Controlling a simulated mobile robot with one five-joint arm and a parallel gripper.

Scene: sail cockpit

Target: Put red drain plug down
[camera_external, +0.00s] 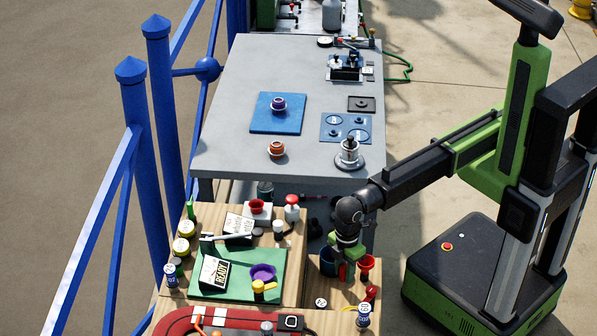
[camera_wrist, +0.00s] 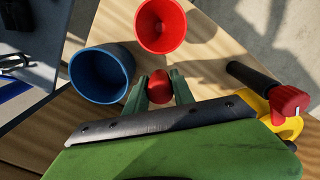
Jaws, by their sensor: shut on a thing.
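The red drain plug (camera_wrist: 158,86) is a small rounded red piece between the two green fingers of my gripper (camera_wrist: 160,90) in the wrist view. My gripper is shut on it. In the external view my gripper (camera_external: 346,270) points down over the right part of the wooden table, between a blue cup and a red cup. The plug is too small and covered to make out there. I cannot tell whether the plug touches the wood.
A blue cup (camera_wrist: 101,73) stands close to the left of my fingers, and a red cup (camera_wrist: 161,24) stands just beyond them. A red-capped yellow item (camera_wrist: 287,105) and a black cylinder (camera_wrist: 252,79) are at right. The grey table (camera_external: 230,130) has free room.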

